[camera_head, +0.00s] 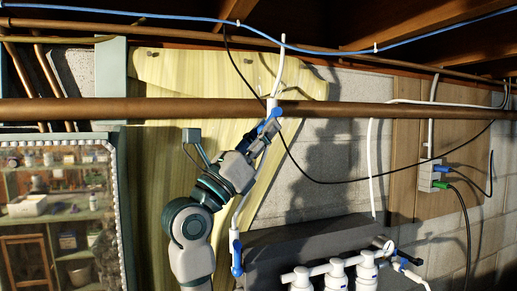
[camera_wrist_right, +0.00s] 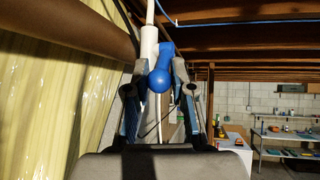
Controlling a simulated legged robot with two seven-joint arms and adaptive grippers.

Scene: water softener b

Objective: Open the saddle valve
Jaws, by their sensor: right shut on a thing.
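The saddle valve is a white fitting (camera_head: 271,104) on the brown horizontal pipe, with a white tube rising from it. Its blue handle (camera_head: 276,113) shows at the tip of my right gripper (camera_head: 268,128). In the right wrist view, the blue handle (camera_wrist_right: 160,79) has a round end and sits between the two fingers of the right gripper (camera_wrist_right: 160,88). The right gripper is shut on this handle, and its fingers hide part of it. The white valve body (camera_wrist_right: 149,42) stands just behind. My left gripper is not in view.
The brown pipe (camera_head: 180,110) runs across the whole head view. A second blue-handled valve (camera_head: 236,252) hangs lower on the white tube. A grey box with white filter canisters (camera_head: 334,270) stands at lower right. A thin black cable (camera_head: 340,182) loops near the gripper.

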